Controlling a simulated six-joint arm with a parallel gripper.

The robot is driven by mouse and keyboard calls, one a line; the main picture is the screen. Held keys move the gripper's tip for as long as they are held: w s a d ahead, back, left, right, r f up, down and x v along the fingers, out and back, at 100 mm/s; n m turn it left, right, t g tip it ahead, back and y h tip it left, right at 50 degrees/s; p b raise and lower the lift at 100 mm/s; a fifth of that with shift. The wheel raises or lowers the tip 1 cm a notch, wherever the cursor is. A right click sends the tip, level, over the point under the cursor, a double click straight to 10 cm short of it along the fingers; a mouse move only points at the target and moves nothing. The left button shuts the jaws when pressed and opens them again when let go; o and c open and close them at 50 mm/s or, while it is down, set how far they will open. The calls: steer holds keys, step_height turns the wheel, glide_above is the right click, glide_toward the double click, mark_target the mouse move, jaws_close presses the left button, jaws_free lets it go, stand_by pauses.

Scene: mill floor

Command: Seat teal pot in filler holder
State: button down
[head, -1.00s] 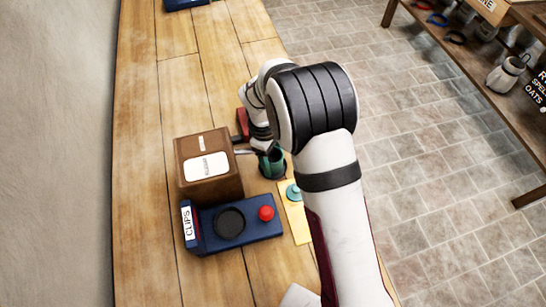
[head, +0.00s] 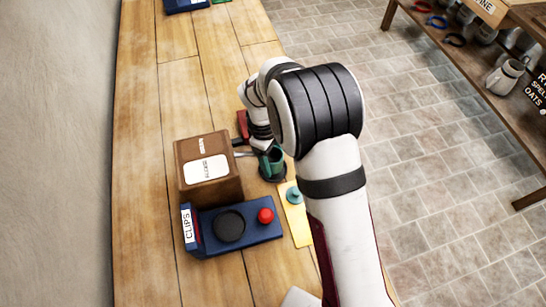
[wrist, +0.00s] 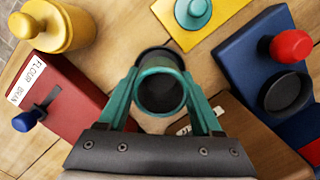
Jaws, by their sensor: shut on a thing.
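The teal pot (wrist: 160,90) is between the two fingers of my gripper (wrist: 163,108), seen from above with its open mouth toward the wrist camera. My gripper is shut on it. In the head view the pot (head: 273,157) shows beside the brown box, partly hidden by my wrist. A dark round holder (wrist: 156,53) shows just beyond and below the pot in the wrist view, and its rim (head: 272,178) shows under the pot in the head view. The pot stands over or in this holder; I cannot tell how deep it sits.
A brown box (head: 208,168) stands close left of the pot. A blue station (head: 240,226) with a red button is nearer. A teal knobbed lid (head: 294,195) lies on a yellow plate (head: 298,222). A red box (wrist: 58,100) and a yellow container (wrist: 68,28) are close in the wrist view.

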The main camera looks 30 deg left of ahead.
steer(key=shift+f, duration=0.8)
steer(key=shift+c, duration=1.7)
jaws_free()
step_height(320, 180, up, 11)
steer(key=a, duration=0.1)
steer(key=shift+a, duration=0.3)
